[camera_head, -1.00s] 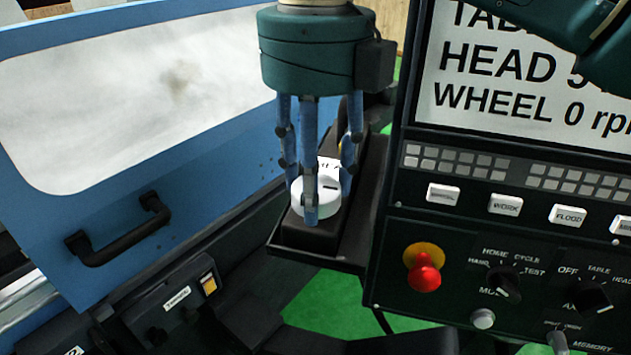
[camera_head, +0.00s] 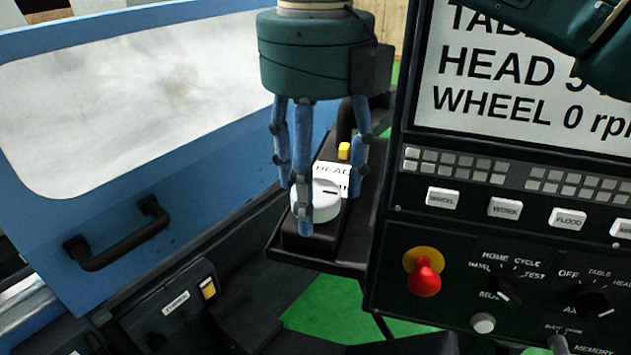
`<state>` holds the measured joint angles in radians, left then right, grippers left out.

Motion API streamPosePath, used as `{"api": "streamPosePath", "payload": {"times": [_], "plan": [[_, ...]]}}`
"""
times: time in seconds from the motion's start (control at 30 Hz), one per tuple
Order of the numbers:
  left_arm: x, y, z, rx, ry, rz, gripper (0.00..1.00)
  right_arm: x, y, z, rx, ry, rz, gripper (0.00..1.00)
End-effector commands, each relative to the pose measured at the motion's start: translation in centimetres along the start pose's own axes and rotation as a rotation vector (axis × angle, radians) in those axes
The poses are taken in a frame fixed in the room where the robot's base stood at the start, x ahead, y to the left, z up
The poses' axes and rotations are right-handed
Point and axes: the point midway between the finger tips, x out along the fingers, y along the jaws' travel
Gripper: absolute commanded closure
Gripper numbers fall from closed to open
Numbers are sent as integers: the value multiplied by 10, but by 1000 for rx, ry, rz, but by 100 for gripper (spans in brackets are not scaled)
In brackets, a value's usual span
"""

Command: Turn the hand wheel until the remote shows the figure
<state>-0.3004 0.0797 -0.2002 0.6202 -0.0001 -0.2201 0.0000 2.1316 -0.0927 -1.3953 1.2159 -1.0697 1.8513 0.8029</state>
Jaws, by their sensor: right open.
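The hand wheel (camera_head: 326,196) is a white round knob with a dark mark, on the black remote (camera_head: 352,222). The remote lies on a dark shelf beside the control panel. A white label on the remote (camera_head: 333,176) reads "HEAD", with its lower part partly hidden by the wheel and a finger. My right gripper (camera_head: 318,200) points down over the wheel, its blue fingers spread open around it. One finger covers the wheel's left front part. Whether the fingers touch the wheel I cannot tell. My left gripper is not in view.
The control panel (camera_head: 465,235) stands close on the right, with a red emergency button (camera_head: 424,277), knobs and a screen (camera_head: 535,75) reading "WHEEL 0 rpm", partly cut off. A blue door (camera_head: 200,170) with a black handle (camera_head: 118,240) is on the left. A yellow button (camera_head: 344,150) sits on the remote.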

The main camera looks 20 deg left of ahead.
Motion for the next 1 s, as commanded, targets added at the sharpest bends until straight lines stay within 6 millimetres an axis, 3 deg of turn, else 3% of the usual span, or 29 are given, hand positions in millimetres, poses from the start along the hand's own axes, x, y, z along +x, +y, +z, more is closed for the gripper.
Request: {"api": "streamPosePath", "payload": {"times": [0.27,0.7,1.0], "plan": [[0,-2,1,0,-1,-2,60,-15,1,1,2,-2,0,35],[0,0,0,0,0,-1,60,-101,0,0,6,-4,-5,35],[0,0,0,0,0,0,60,-117,0,0,2,2,-3,35]]}}
